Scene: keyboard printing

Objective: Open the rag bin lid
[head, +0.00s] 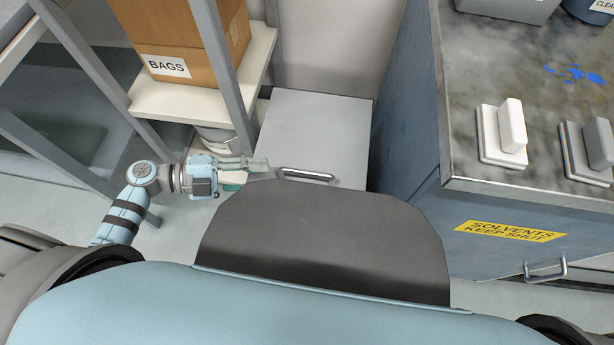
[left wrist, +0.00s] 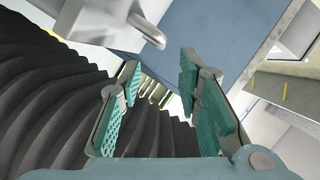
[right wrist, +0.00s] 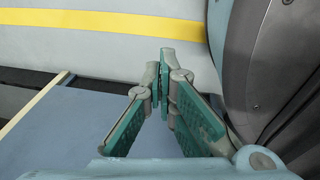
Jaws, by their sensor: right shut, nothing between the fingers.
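The rag bin's flat grey lid (head: 315,125) lies closed and level between the shelf rack and the blue cabinet. Its metal bar handle (head: 306,175) is on the front edge, partly bordered by my own dark body. My left gripper (head: 262,166) is just left of the handle, pointing right, and does not hold it. In the left wrist view its fingers (left wrist: 160,75) are apart and empty; a grey curved bar (left wrist: 148,28), probably the handle, shows beyond them. My right gripper (right wrist: 164,70) shows only in the right wrist view, shut and empty.
The shelf rack with a cardboard BAGS box (head: 190,35) stands close on the left.

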